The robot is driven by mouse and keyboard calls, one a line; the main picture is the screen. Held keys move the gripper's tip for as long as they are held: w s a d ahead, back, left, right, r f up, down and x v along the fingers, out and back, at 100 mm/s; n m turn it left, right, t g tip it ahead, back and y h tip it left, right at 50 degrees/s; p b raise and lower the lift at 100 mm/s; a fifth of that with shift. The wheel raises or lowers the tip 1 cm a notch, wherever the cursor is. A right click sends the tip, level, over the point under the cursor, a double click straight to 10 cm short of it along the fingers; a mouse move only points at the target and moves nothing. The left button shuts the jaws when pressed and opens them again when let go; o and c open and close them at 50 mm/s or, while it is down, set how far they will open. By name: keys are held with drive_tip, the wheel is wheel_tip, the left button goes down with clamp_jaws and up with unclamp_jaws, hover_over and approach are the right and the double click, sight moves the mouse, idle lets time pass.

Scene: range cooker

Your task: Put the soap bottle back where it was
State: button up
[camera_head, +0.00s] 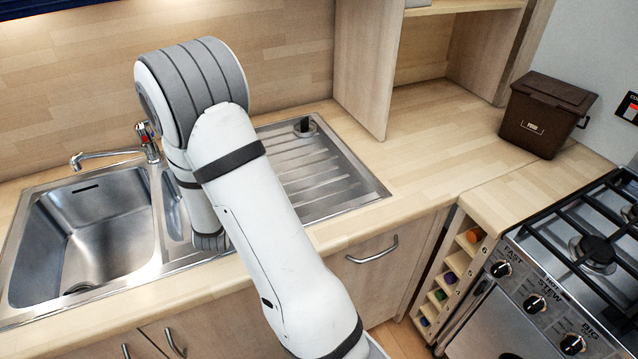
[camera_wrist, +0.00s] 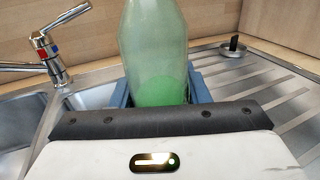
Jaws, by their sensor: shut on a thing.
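The soap bottle (camera_wrist: 153,50) is a translucent green bottle, upright in the wrist view. Its top is cut off by the upper edge of that view and its base is hidden. My gripper (camera_wrist: 160,88) is shut on the bottle, with blue-grey finger parts on either side of its lower part. The bottle is in front of the tap and the draining board in that view. In the head view my arm covers the gripper and the bottle, so neither shows there.
The steel sink basin (camera_head: 85,240) is at the left, with its tap (camera_head: 150,142) behind. The ribbed draining board (camera_head: 330,172) carries a small dark-topped fitting (camera_head: 304,125). A brown bin (camera_head: 545,115) and a gas hob (camera_head: 590,245) are at the right. The worktop (camera_head: 440,130) between is clear.

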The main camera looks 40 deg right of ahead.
drive_tip(key=s+d+r+m+g+h+p, duration=0.1)
drive_tip(key=s+d+r+m+g+h, duration=0.15)
drive_tip(key=d+m+g, duration=0.4)
drive_tip(key=s+d+r+m+g+h+p, duration=0.1)
drive_tip(key=s+d+r+m+g+h, duration=0.2)
drive_tip(key=d, duration=0.6)
drive_tip(key=s+d+r+m+g+h+p, duration=0.1)
drive_tip(key=s+d+m+g+h, duration=0.25)
drive_tip(key=d+g, duration=0.4)
drive_tip(key=shift+g+y, duration=0.3)
drive_tip(key=shift+y, duration=0.2)
drive_tip(key=shift+s+d+f+p, duration=0.15)
drive_tip(key=shift+s+f+p, duration=0.15)
drive_tip(key=shift+f, duration=1.4)
drive_tip(key=shift+s+d+f+p, duration=0.2)
drive_tip(key=shift+f+p, duration=0.15)
drive_tip(key=shift+f, duration=1.3)
drive_tip(key=shift+s+d+f+p, duration=0.15)
drive_tip(key=shift+s+f+p, duration=0.15)
drive_tip(key=shift+f, duration=1.4)
drive_tip(key=shift+f, duration=0.2)
drive_tip(key=o, duration=1.1)
